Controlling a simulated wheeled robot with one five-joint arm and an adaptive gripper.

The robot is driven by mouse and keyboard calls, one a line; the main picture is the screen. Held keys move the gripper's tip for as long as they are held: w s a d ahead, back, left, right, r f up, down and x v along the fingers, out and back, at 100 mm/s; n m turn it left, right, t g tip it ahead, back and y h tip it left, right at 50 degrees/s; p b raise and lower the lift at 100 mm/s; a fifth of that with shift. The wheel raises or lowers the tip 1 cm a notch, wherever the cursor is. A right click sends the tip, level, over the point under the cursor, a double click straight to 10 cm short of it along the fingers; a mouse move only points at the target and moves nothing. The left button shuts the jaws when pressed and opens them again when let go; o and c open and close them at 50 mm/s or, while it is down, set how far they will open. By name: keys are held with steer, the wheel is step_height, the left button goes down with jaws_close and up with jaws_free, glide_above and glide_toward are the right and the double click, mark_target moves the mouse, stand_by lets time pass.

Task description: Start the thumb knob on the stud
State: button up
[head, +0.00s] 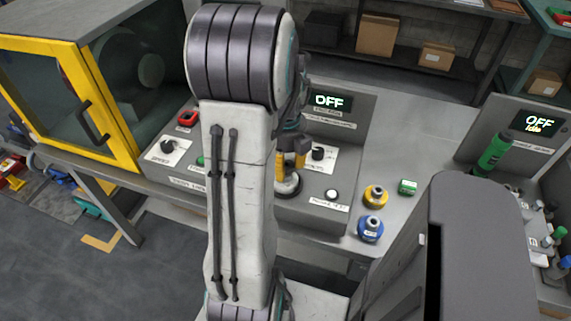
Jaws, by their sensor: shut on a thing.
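My gripper (290,165) shows only in part behind my arm, with its yellow fingers pointing down over the middle control panel. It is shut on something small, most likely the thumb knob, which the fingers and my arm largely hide. A dark round piece (288,185) with a pale rim shows right below the fingertips. I cannot tell whether it is the held knob or the seat of the stud. The stud itself cannot be made out.
A black dial (318,153) and a white button (331,195) sit near my gripper. A yellow-framed machine (100,90) stands left.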

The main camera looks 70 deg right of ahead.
stand_by(0.4)
steer(key=o, duration=1)
steer(key=shift+r, duration=0.15)
step_height(320, 180, up, 12)
stand_by(0.8)
